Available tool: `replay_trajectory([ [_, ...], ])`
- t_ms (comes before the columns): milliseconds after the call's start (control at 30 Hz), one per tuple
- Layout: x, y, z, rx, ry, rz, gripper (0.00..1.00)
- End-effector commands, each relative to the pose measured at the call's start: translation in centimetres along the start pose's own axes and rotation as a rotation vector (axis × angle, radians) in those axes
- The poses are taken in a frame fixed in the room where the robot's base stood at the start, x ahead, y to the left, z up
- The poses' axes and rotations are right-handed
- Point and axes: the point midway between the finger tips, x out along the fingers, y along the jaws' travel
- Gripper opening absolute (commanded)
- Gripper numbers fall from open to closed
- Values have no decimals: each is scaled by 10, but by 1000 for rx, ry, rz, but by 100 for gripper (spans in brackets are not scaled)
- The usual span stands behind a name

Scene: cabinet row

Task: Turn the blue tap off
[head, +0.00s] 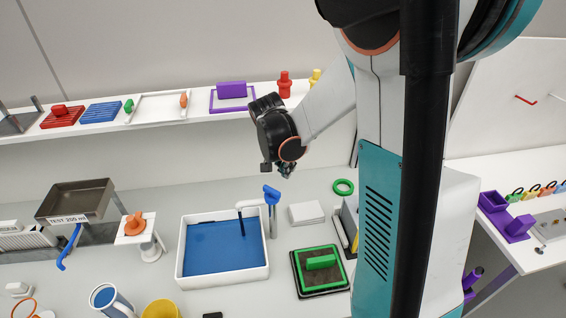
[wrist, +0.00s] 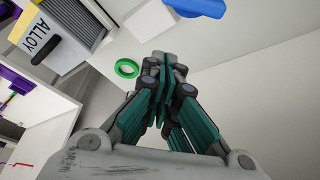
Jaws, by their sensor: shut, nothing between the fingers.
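The blue tap handle (head: 271,194) tops a grey post at the right side of a white basin (head: 266,273). Its pale spout (head: 248,204) points left over the basin. A dark blue vertical strip, which looks like running water, drops from the spout into the blue water (head: 215,252). My gripper (head: 286,171) is above and slightly right of the handle, apart from it in the head view. In the wrist view my gripper (wrist: 166,65) has its fingers together and empty. A blue piece, probably the tap handle (wrist: 196,7), shows at the top edge there, clear of the fingers.
A green ring (head: 343,187) lies right of the tap; it also shows in the wrist view (wrist: 127,69). A white block (head: 306,213) and a green-framed tray (head: 298,279) sit right of the basin. A shelf (head: 205,105) with small objects runs behind my gripper.

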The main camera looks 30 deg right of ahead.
Motion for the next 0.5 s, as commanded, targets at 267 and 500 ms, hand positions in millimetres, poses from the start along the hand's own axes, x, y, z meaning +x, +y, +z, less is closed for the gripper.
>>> replay_trajectory([
  [267,28,0,17,-4,0,-2,0],
  [500,20,0,36,-3,0,-1,0],
])
